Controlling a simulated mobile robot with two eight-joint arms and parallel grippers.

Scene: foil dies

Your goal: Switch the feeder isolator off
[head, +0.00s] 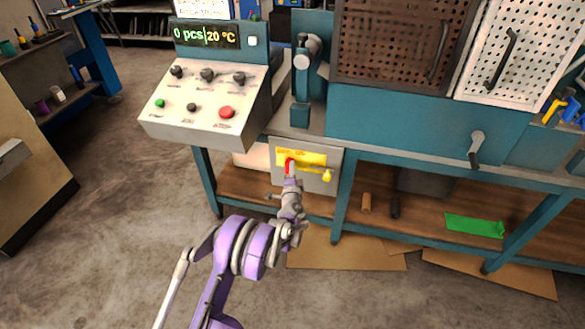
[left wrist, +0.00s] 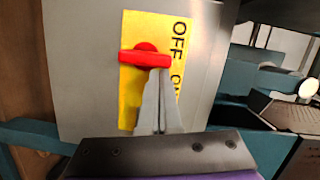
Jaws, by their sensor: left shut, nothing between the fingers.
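The feeder isolator's red handle (head: 290,162) sits on a yellow plate (head: 315,158) on the light grey box under the bench. In the left wrist view the red handle (left wrist: 145,58) is a bar lying across the plate. The plate (left wrist: 130,100) is marked OFF, with a second word partly hidden by my fingers. My left gripper (head: 290,178) is shut and empty, its fingertips right at the handle. In the left wrist view its fingertips (left wrist: 160,74) overlap the bar's right half; I cannot tell whether they touch it. My right gripper is not in view.
A sloped control panel (head: 205,95) with buttons overhangs at upper left. The bench leg (head: 343,195) stands right of the box. Cardboard (head: 345,250) lies on the floor below.

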